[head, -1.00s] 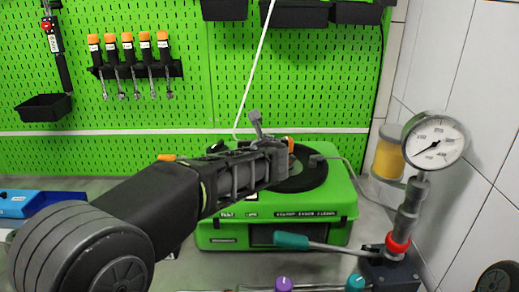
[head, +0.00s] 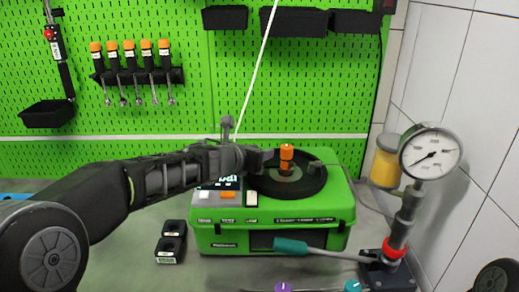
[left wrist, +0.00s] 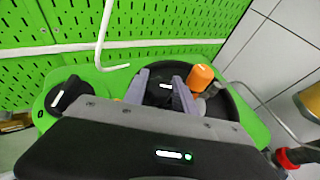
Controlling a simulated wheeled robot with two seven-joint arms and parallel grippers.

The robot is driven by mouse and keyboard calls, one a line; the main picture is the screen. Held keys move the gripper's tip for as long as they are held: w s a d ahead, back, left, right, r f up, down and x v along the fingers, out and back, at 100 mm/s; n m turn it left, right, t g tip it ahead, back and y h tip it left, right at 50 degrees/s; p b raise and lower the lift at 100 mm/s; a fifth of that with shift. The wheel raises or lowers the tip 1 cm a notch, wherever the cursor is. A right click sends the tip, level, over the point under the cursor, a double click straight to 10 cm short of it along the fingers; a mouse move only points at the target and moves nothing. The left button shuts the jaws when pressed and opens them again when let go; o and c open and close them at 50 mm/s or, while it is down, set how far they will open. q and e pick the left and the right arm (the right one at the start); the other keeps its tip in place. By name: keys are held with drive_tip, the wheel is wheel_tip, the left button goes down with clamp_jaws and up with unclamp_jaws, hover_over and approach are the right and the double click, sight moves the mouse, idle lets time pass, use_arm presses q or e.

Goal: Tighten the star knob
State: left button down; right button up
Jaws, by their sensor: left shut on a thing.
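The green pump case (head: 275,240) stands on the bench with a round black disc (head: 312,186) on top. An orange upright piece (head: 287,155) rises from the middle of the disc. It also shows in the left wrist view (left wrist: 200,76), just right of the fingers. My left gripper (head: 268,158) reaches over the case from the left, beside the orange piece. In the left wrist view its fingers (left wrist: 164,86) are shut on a dark thing, mostly hidden. I cannot tell whether it is the star knob. My right gripper is not in view.
A pressure gauge (head: 431,155) on a stand with a teal-handled lever (head: 320,250) is right of the case. Orange-capped tools (head: 130,66) hang on the green pegboard. A yellow jar (head: 386,162) stands behind the gauge.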

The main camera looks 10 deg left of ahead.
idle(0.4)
use_arm(q)
drive_tip(key=c, duration=1)
unclamp_jaws()
drive_tip(key=p+v, duration=0.2)
drive_tip(key=v, duration=0.5)
drive_tip(key=shift+s+r+p, duration=0.2)
drive_tip(key=shift+s+p, duration=0.1)
drive_tip(key=shift+p, duration=0.05)
drive_tip(key=shift+a, duration=0.2)
